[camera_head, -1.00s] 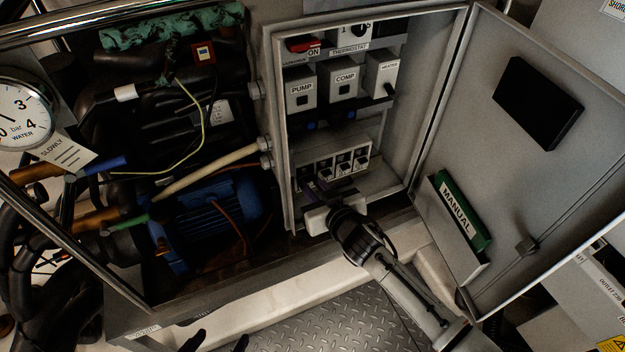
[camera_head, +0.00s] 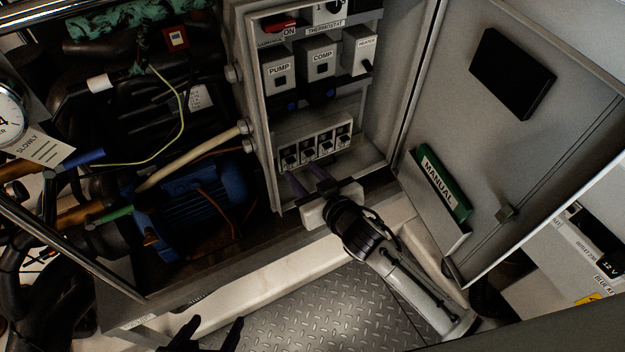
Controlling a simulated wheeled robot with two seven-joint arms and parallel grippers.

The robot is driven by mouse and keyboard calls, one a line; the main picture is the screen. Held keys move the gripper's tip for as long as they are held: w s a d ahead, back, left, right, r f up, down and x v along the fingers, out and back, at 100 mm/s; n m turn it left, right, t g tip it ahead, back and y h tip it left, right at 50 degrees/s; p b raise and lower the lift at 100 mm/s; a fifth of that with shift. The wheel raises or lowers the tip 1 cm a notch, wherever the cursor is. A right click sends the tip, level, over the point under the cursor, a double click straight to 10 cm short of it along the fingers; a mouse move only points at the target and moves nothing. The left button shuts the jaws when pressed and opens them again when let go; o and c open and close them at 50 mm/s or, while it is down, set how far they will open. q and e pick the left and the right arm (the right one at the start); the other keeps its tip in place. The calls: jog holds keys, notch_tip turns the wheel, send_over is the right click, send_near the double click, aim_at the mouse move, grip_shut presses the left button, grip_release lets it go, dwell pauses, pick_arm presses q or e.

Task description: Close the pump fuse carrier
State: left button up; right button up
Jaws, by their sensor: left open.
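A row of small fuse carriers (camera_head: 316,147) sits low in the open electrical cabinet, each with a dark part under a white face. Their labels are too small to read, so I cannot tell which is the pump carrier or how far each stands open. My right gripper (camera_head: 303,173) is in front of the row's lower left part, its two fingers apart and pointing up at the carriers. I see nothing held between them, and contact is not clear. My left gripper (camera_head: 212,336) is open and empty at the bottom edge, over the floor, far from the cabinet.
PUMP (camera_head: 281,73), COMP (camera_head: 319,64) and HEATER (camera_head: 359,50) units sit above the row. The cabinet door (camera_head: 465,110) stands open at right, with a MANUAL (camera_head: 443,181) in its pocket. A blue motor (camera_head: 195,195) and pipes are left.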

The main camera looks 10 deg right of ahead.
jog(key=v, duration=0.5)
jog(key=shift+s+r, duration=0.1)
jog(key=shift+s, duration=0.05)
jog(key=s+d+f+g+h, duration=0.1)
jog(key=s+d+f, duration=0.3)
jog(key=s, duration=0.6)
jog(key=s+d+f+m+g+h, duration=0.1)
jog(key=s+d+f+g, duration=0.2)
jog(key=s+f, duration=0.6)
jog(key=s+d, duration=0.1)
jog(key=s, duration=0.1)
jog(key=shift+s+d+f+m+g, duration=0.15)
jog(key=shift+s+f+m+g, duration=0.15)
jog(key=shift+f+g, duration=0.1)
